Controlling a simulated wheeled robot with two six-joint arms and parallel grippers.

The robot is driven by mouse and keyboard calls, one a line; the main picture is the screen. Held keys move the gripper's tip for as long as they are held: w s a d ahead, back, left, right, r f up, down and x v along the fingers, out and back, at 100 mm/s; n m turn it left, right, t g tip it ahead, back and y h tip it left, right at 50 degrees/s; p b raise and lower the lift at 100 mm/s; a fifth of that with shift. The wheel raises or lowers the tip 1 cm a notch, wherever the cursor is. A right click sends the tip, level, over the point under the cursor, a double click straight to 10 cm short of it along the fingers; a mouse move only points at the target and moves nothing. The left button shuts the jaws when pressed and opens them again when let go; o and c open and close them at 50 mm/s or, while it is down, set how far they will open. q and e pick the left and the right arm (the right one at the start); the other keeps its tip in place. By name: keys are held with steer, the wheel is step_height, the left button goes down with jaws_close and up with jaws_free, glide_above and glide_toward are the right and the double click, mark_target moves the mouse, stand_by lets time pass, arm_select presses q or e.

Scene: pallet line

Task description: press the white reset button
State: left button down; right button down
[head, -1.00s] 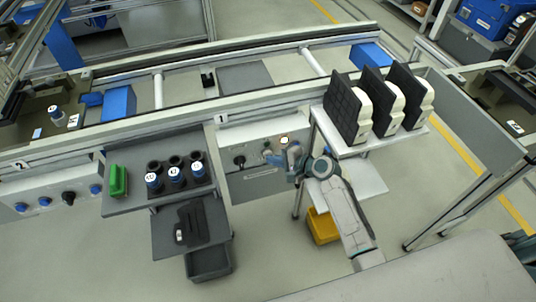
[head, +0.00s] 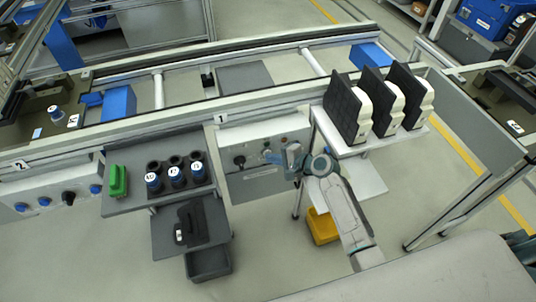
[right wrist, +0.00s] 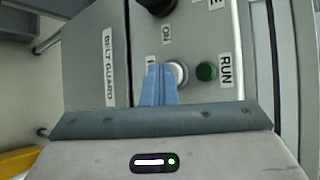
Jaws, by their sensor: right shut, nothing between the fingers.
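The white reset button (right wrist: 178,72) shows in the right wrist view as a pale round button on the control panel, beside the green RUN button (right wrist: 206,71). My right gripper (right wrist: 160,85) is shut and empty; its blue fingertips overlap the left edge of the white button and partly hide it and its label. I cannot tell for sure whether they touch it. In the head view, my right gripper (head: 268,157) reaches the front of the panel (head: 255,182), and its fingertips hide the white button there. My left gripper is not in view.
A black knob (head: 239,161) is left of my fingertips on the panel. A shelf with dark-and-white cases (head: 376,105) stands close to the right of my arm.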

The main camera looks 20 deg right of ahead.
steer(key=shift+s, duration=0.1)
steer(key=shift+s+p, duration=0.45)
steer(key=shift+s, duration=0.3)
steer(key=s+p, duration=0.2)
steer(key=s, duration=0.3)
steer(key=shift+d, duration=0.1)
stand_by(0.5)
